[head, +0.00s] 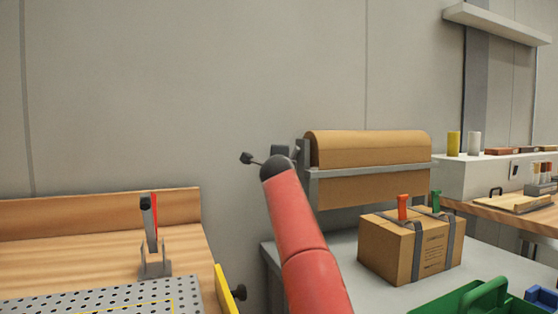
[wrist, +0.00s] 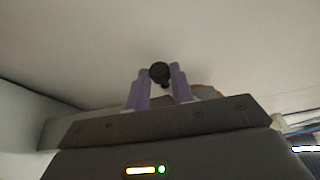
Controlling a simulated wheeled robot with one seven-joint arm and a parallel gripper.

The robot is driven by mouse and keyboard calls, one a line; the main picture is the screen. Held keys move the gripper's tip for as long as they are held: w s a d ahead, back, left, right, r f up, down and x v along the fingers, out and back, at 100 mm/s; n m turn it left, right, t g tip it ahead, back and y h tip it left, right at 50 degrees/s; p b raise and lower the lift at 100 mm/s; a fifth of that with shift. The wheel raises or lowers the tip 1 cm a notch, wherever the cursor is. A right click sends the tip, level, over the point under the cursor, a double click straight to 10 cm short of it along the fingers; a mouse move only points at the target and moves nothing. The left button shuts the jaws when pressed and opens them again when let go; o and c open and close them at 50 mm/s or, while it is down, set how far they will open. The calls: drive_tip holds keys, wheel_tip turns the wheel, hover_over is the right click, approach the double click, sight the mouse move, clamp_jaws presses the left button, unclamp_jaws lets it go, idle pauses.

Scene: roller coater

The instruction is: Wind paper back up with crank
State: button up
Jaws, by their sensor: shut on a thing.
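The brown paper roll (head: 368,143) sits in a grey holder with a cross bar (head: 375,170), and a sheet of paper (head: 370,190) hangs below the bar. My red arm reaches up to the roll's left end, and its dark wrist hides most of that end and the crank there. In the wrist view my gripper (wrist: 160,82) has its two purple fingers closed around a round black knob (wrist: 159,70), which looks like the crank handle. A small dark piece on a thin rod sticks out left of the wrist; I cannot tell what it is.
A strapped cardboard box (head: 395,248) with red and green handles stands on the grey table (head: 340,245) below the roll. A green bin (head: 485,298) is at front right. A wooden bench (head: 75,245) with a red-handled clamp (head: 152,225) is at left.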

drive_tip(key=shift+f, duration=0.1)
clamp_jaws()
drive_tip(key=o, duration=1)
unclamp_jaws()
drive_tip(key=shift+s, duration=0.1)
drive_tip(key=s+b, duration=0.7)
drive_tip(key=shift+s, duration=0.3)
drive_tip(key=shift+c, duration=0.4)
